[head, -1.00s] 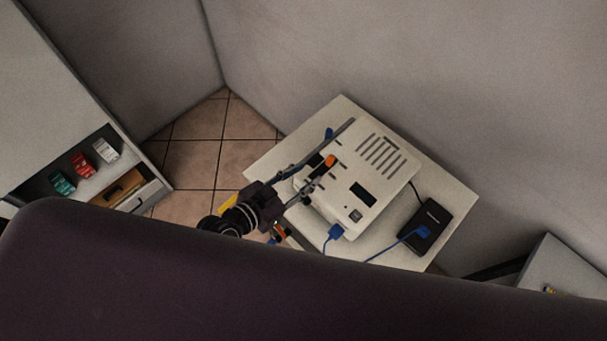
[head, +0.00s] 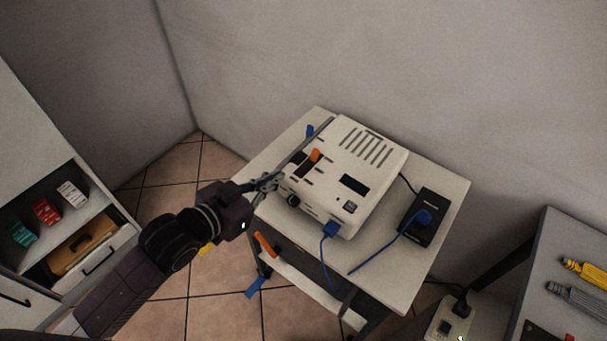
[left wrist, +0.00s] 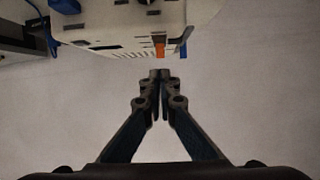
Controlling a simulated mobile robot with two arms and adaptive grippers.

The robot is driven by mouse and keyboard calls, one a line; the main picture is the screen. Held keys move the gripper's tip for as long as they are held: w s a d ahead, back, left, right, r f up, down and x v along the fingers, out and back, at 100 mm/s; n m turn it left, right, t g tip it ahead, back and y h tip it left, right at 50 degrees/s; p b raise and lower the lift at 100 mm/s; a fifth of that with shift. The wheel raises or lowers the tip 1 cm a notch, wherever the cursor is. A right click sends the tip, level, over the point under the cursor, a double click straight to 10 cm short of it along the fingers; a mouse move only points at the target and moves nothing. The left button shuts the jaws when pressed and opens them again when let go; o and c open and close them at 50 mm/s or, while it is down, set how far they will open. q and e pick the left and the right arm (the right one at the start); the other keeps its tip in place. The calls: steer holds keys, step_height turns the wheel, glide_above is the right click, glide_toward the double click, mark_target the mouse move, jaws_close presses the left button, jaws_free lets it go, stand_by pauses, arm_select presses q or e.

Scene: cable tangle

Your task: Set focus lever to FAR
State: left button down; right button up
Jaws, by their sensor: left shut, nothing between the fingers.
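A white projector-like box (head: 365,170) with vents and a dark display stands on a small white table (head: 440,185). An orange lever (head: 314,155) sticks up from a slot near its left edge, and I cannot read any FAR marking. In the left wrist view the orange lever (left wrist: 159,46) shows at the box's lower edge, upside down. My left gripper (head: 274,182) is at the box's left side, short of the lever and apart from it. Its fingers (left wrist: 160,75) are shut and empty. My right gripper is not in view.
A blue plug (head: 331,229) and cable lead from the box's front towards a black adapter (head: 426,217) on the table. A blue tab (head: 310,131) shows at the box's far left corner. A shelf (head: 75,240) stands left, a grey bench (head: 570,250) right. Walls stand behind.

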arm_select(q)
steer(key=p, duration=0.3)
glide_toward(314, 154)
steer(key=x, duration=0.5)
steer(key=shift+w+d, duration=0.15)
steer(key=shift+w, duration=0.05)
steer(key=shift+w+d+f, duration=0.35)
steer(key=shift+w+d, duration=0.05)
steer(key=shift+w, duration=0.1)
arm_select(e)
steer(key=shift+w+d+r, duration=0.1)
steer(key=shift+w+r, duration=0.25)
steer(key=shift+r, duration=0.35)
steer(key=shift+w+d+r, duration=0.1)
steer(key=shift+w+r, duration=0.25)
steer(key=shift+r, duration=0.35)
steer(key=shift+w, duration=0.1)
